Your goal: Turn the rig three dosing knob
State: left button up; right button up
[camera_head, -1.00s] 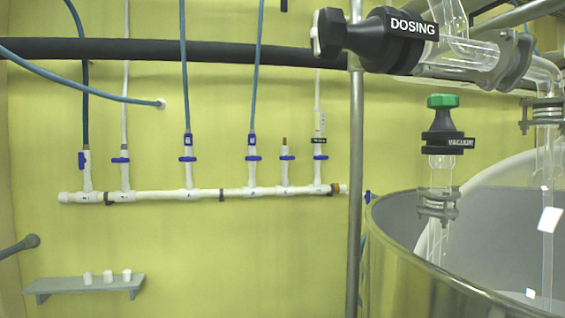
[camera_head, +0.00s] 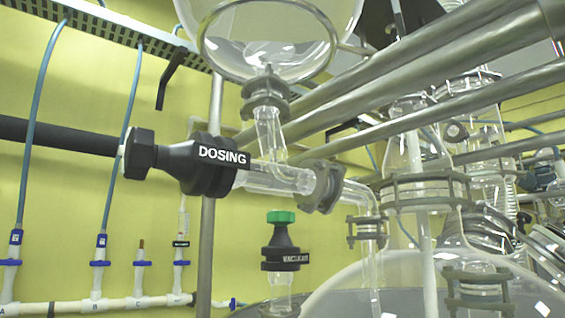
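The dosing knob (camera_head: 139,154) is a dark grip at the left end of a black valve body (camera_head: 205,167) labelled DOSING. The valve lies roughly level, left of centre, and joins a clear glass tube on its right. A glass vessel (camera_head: 270,40) hangs above that tube. Neither of my grippers is in view, and nothing touches the knob. No rig number shows.
A vertical metal pole (camera_head: 207,240) passes behind the valve body. Slanting metal pipes and glassware fill the right side. A white manifold (camera_head: 95,303) with blue hoses runs along the yellow wall.

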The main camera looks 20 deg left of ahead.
aim_at(139, 154)
jog(key=i+j+z, duration=0.1)
jog(key=j+z, duration=1.6)
jog(key=k+j+z, duration=0.15)
jog(key=z, duration=0.25)
jog(key=j, duration=0.1)
